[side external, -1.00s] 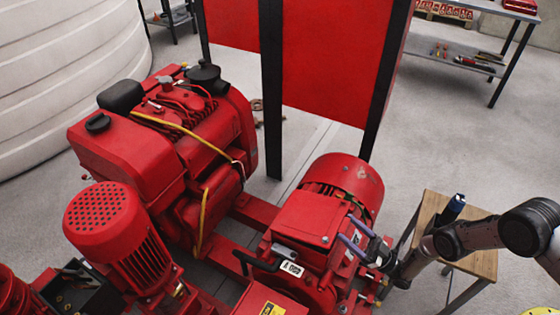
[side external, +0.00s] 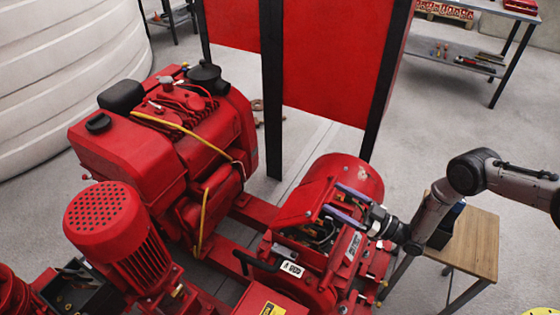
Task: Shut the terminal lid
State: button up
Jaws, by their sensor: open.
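The red terminal lid (side external: 302,203) is on top of the red motor in the middle of the side external view. It stands tilted, with a gap below its near edge. The open terminal box (side external: 318,236) shows below it, with wires inside. My gripper (side external: 333,198) comes in from the right, with its two purplish fingers spread apart. Its fingertips are at the lid's right edge; I cannot tell whether they touch it. The fingers hide part of that edge and of the box's right side.
A large red engine (side external: 155,135) with a yellow cable stands to the left. A red pump motor (side external: 112,230) stands at the lower left. A black-framed red panel (side external: 330,60) rises behind. A wooden-topped stand (side external: 472,243) is on the right, beneath my arm.

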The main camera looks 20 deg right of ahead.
aim_at(313, 200)
jog(key=shift+g+h, duration=0.3)
jog(key=w+a+r, duration=0.2)
jog(key=a, duration=0.1)
jog(key=w+a+r, duration=0.1)
jog(key=w+a, duration=0.1)
jog(key=shift+a+r, duration=0.25)
jog(key=w+a+r+g+h, duration=0.2)
jog(key=w+a, duration=0.5)
jog(key=w, duration=0.1)
jog(key=shift+a+r, duration=0.15)
jog(key=shift+r, duration=0.25)
